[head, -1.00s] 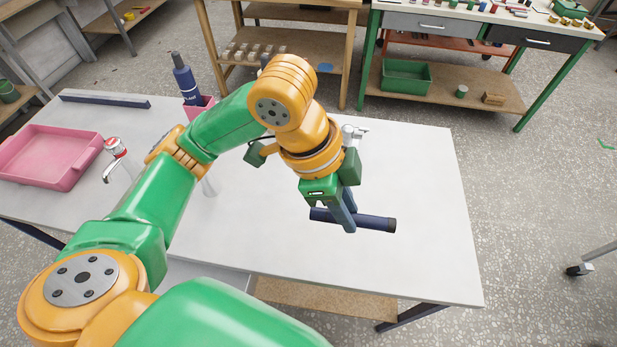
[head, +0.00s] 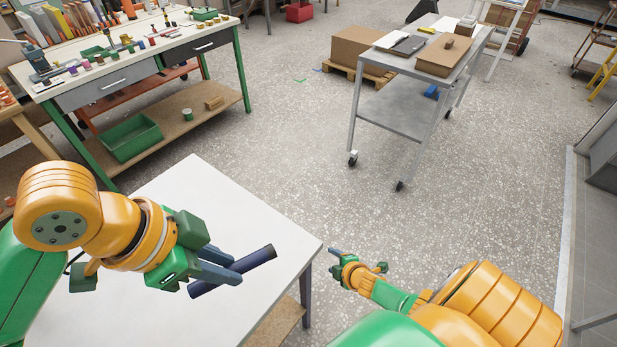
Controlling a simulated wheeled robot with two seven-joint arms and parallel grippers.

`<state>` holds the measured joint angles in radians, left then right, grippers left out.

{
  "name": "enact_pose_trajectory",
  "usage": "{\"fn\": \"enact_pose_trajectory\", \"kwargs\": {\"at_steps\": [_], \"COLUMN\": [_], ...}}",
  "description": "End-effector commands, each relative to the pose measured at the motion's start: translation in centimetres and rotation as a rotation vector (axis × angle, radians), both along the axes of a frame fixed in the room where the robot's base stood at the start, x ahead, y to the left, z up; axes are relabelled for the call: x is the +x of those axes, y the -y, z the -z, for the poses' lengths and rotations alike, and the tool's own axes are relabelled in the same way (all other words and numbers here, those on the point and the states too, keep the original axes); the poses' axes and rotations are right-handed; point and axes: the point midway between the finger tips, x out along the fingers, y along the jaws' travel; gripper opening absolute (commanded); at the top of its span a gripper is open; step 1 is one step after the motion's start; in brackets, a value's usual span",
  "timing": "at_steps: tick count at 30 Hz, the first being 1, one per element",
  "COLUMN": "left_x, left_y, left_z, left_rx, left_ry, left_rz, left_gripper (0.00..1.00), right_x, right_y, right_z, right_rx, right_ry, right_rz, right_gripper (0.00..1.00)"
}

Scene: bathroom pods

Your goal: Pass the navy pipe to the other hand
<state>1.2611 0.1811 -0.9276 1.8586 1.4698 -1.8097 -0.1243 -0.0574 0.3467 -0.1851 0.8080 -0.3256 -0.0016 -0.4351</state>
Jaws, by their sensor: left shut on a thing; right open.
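The navy pipe (head: 258,262) is a dark blue cylinder, seen over the white table's right part. My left gripper (head: 236,277) is shut on it near its middle, and the pipe sticks out on both sides of the fingers. The fingers hide part of the pipe. I cannot tell how high it is above the table. My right gripper (head: 335,256) is open and empty, past the table's right edge, to the right of the pipe and apart from it.
The white table (head: 200,190) has bare top around the pipe. A grey wheeled cart (head: 400,105) with boxes stands at the back right. A green-legged workbench (head: 120,85) stands at the back left. Open speckled floor lies between them.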

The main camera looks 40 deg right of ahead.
Motion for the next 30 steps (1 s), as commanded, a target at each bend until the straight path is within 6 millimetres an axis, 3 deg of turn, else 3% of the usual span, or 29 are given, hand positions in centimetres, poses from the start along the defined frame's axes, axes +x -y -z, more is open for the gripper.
{"fn": "enact_pose_trajectory", "kwargs": {"at_steps": [1, 3, 7, 10, 14, 17, 18, 21, 23, 25, 27, 30], "left_x": [0.0, 0.0, 0.0, 0.0, 0.0, 0.0, 0.0, 0.0, 0.0, 0.0, 0.0, 0.0], "left_y": [0.0, 0.0, 0.0, 0.0, 0.0, 0.0, 0.0, 0.0, 0.0, 0.0, 0.0, 0.0], "left_z": [0.0, 0.0, 0.0, 0.0, 0.0, 0.0, 0.0, 0.0, 0.0, 0.0, 0.0, 0.0], "left_rx": [0.0, 0.0, 0.0, 0.0, 0.0, 0.0, 0.0, 0.0, 0.0, 0.0, 0.0, 0.0], "left_ry": [0.0, 0.0, 0.0, 0.0, 0.0, 0.0, 0.0, 0.0, 0.0, 0.0, 0.0, 0.0], "left_rz": [0.0, 0.0, 0.0, 0.0, 0.0, -0.001, -0.001, -0.001, 0.0, 0.0, -0.001, -0.001], "left_gripper": [0.0, 0.0, 0.0, 0.0, 0.0, 0.0, 0.0, 0.0, 0.0, 0.0, 0.0, 0.0], "right_x": [3.2, 7.3, 13.6, 16.8, 18.1, 16.6, 15.4, 10.3, 6.5, 2.2, -1.1, -3.5], "right_y": [1.3, 2.7, 1.0, -0.9, -4.5, -8.0, -9.5, -13.1, -14.6, -15.1, -14.4, -12.7], "right_z": [-2.6, -6.7, -15.4, -22.9, -33.0, -40.5, -43.3, -48.4, -49.9, -49.9, -49.0, -47.9], "right_rx": [-0.094, -0.249, -0.309, -0.366, -0.465, -0.573, -0.628, -0.8, -0.93, -1.089, -1.222, -1.331], "right_ry": [0.075, 0.177, 0.457, 0.673, 0.957, 1.171, 1.251, 1.423, 1.478, 1.465, 1.377, 1.228], "right_rz": [-0.096, -0.244, -0.411, -0.557, -0.793, -1.025, -1.137, -1.482, -1.732, -2.043, -2.314, -2.557], "right_gripper": [0.61, 0.61, 0.61, 0.61, 0.61, 0.61, 0.61, 0.61, 0.61, 0.61, 0.61, 0.61]}}
